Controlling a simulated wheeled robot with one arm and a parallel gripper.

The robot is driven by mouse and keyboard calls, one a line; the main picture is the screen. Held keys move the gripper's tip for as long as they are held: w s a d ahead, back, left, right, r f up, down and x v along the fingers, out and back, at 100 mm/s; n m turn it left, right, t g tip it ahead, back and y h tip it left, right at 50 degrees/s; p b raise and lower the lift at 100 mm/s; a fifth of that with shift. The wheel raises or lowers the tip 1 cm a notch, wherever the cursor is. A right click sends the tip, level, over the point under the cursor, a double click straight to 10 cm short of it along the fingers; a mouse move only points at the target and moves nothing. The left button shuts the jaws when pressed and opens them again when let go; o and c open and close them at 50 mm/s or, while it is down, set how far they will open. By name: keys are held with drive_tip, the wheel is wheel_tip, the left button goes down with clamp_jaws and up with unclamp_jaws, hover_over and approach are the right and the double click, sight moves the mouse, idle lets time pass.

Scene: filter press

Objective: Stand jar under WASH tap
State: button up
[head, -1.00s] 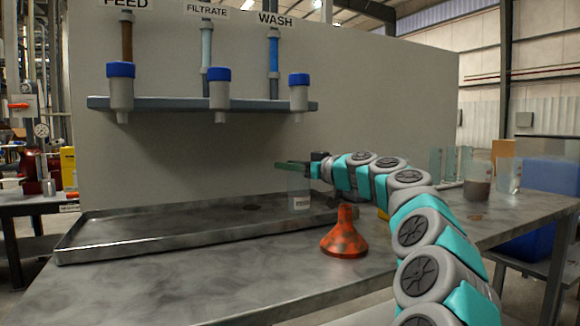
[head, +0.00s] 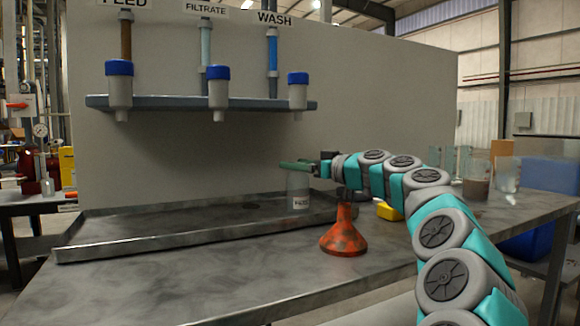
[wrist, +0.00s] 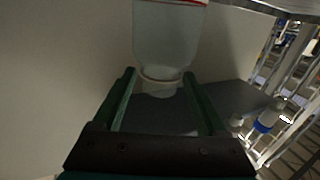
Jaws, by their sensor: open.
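The pale grey jar (head: 298,188) with a white label stands upright in the metal tray (head: 110,237), near its right end. In the head view it is below the WASH tap (head: 298,93), a blue-capped nozzle on the shelf; exact alignment in depth cannot be told. My gripper (head: 290,165) is at the jar's top, reaching in from the right, with green fingers. In the wrist view the jar (wrist: 168,35) appears inverted, its neck just beyond and between the tips of my open gripper (wrist: 160,82). The fingers show apart from the neck.
The FEED tap (head: 120,88) and FILTRATE tap (head: 218,90) hang left on the same shelf. An orange-red funnel (head: 344,238) stands in front of the tray. The front left bench is clear.

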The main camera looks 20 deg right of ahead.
drive_tip(key=v, duration=0.9)
drive_tip(key=shift+b, duration=0.4)
